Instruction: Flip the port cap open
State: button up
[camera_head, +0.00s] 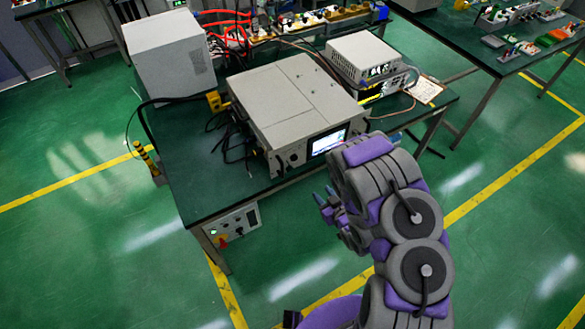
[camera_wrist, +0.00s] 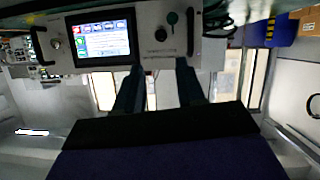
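The microwave generator (camera_head: 298,103) is a grey box on the green-topped table, with a lit screen on its front. Its front panel (camera_wrist: 147,50) spans the top of the wrist view, with the screen (camera_wrist: 102,38) at left. A small dark-green round part (camera_wrist: 172,18), possibly the port cap, sits right of the screen. A black round fitting (camera_wrist: 160,33) is next to it. I cannot tell whether the cap is open. My gripper (camera_wrist: 159,68) is open and empty, its two dark fingers apart, pointing at the panel's edge near these parts. Contact cannot be told.
A white box (camera_head: 169,55) and a smaller instrument (camera_head: 362,62) stand beside the generator. Black cables (camera_head: 235,130) hang at its left side. A panel with switches (camera_head: 232,224) is under the table's front edge. Green floor is open in front.

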jog(key=p+v, duration=1.1)
jog(key=v, duration=0.5)
jog(key=shift+d+f, duration=0.1)
jog(key=shift+d, duration=0.1)
dwell(0.4)
